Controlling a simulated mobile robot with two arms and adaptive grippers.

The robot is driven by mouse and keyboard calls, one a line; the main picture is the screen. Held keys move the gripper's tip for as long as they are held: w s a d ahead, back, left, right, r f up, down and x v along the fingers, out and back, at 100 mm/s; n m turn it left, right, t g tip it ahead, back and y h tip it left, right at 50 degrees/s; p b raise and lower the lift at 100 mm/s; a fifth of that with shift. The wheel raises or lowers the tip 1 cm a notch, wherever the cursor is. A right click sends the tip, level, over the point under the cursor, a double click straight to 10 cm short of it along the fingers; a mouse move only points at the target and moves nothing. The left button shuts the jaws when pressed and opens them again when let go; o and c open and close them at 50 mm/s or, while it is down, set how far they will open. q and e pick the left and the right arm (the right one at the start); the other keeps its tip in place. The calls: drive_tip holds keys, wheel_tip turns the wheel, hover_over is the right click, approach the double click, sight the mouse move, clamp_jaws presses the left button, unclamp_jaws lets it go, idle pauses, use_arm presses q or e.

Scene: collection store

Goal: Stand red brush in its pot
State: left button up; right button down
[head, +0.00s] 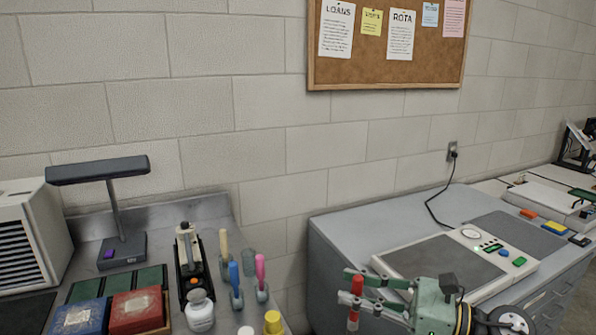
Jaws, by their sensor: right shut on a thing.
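My right gripper (355,289) is at the lower middle, its green fingers pointing left and shut on the red brush (353,319). The brush is roughly upright, with a pale band between its red parts, in the air in front of the gap between the two worktops. On the left worktop stand a tan-handled brush (224,244), a blue-handled brush (234,274) and a pink-handled brush (260,268), each apparently in a small grey holder. I cannot tell which pot belongs to the red brush. My left gripper is out of view.
A white jar (199,314), a yellow-topped container (272,322) and a black-and-cream device (189,258) stand near the brushes. A lamp (114,210) and red box (137,312) are further left. A flat panel device (450,259) lies on the right cabinet.

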drive_tip(key=s+d+f+m+t+h, duration=0.4)
drive_tip(key=s+f+m+t+h, duration=0.25)
drive_tip(key=f, duration=0.55)
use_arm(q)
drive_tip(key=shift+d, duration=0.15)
use_arm(e)
drive_tip(key=s+d+m+t+h, duration=0.4)
drive_tip(key=s+m+h, duration=0.3)
drive_tip(key=s+h, duration=0.2)
drive_tip(key=shift+s+d+h, duration=0.2)
drive_tip(key=shift+d+h, duration=0.35)
drive_tip(key=shift+d, duration=0.05)
